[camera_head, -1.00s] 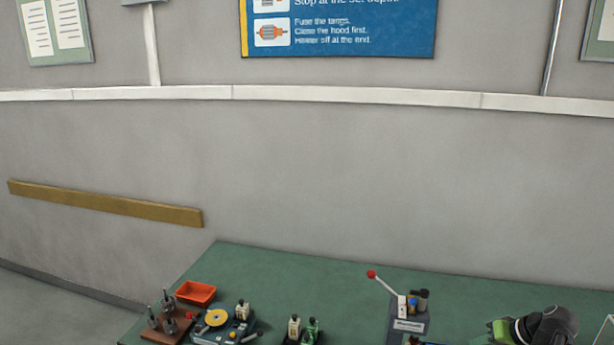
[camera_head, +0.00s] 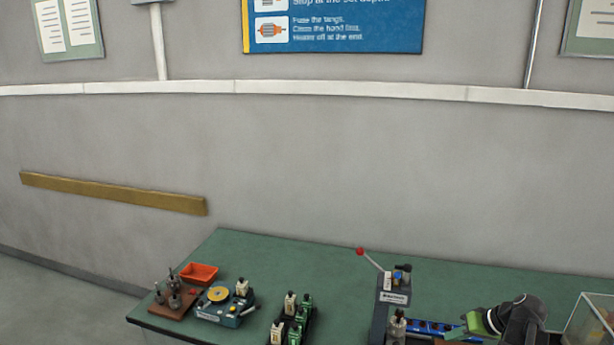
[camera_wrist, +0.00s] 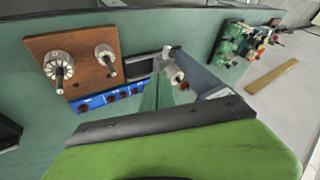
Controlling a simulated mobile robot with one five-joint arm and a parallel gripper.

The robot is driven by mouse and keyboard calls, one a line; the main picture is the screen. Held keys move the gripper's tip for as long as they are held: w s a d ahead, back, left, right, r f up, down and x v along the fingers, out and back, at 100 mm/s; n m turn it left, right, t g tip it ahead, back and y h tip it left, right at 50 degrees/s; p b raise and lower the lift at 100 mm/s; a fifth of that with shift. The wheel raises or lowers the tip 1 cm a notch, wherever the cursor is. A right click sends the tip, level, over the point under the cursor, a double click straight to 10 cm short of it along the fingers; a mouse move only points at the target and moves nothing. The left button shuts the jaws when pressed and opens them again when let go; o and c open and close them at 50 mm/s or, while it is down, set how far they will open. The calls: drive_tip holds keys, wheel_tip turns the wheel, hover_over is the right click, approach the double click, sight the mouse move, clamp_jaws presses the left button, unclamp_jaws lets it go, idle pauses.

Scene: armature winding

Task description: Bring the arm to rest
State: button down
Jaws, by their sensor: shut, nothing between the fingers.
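My arm ends in a black dome-shaped part with a green and black gripper (camera_head: 462,330) over the right front of the green bench (camera_head: 290,258) in the head view. The gripper is shut and empty, apart from the objects around it. In the wrist view a large green part of my gripper with a black edge fills the bottom.
A grey press with a red-knobbed lever (camera_head: 394,290) stands left of my gripper, beside a blue strip (camera_head: 428,326). A clear-sided box (camera_head: 592,322) is at right. A brown board (camera_wrist: 78,45) carries two armatures. The bench's back middle is clear.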

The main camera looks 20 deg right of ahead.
drive_tip(key=w+a+f+n+g+y+b, duration=0.15)
drive_tip(key=w+a, duration=0.25)
drive_tip(key=a, duration=0.5)
drive_tip(key=w+a+f+n+g+b, duration=0.1)
drive_tip(key=w+a+f+n+b, duration=0.2)
drive_tip(key=a, duration=0.5)
drive_tip(key=w+a+f+n+g, duration=0.1)
drive_tip(key=w+a+f, duration=0.1)
drive_tip(key=w+a, duration=0.5)
drive_tip(key=s+a+f+n+g+h+b, duration=0.1)
drive_tip(key=s+a+f+b, duration=0.15)
drive_tip(key=a, duration=0.85)
drive_tip(key=s+a+f+n+g+h+b, duration=0.1)
drive_tip(key=s+a+f+g+h+b, duration=0.2)
drive_tip(key=a, duration=0.8)
drive_tip(key=d+m, duration=0.1)
drive_tip(key=s+d+f+m+p, duration=0.1)
drive_tip(key=d+m+t+h, duration=0.1)
drive_tip(key=d+m, duration=0.1)
drive_tip(key=shift+s+f, duration=0.2)
drive_tip(key=shift+f, duration=0.05)
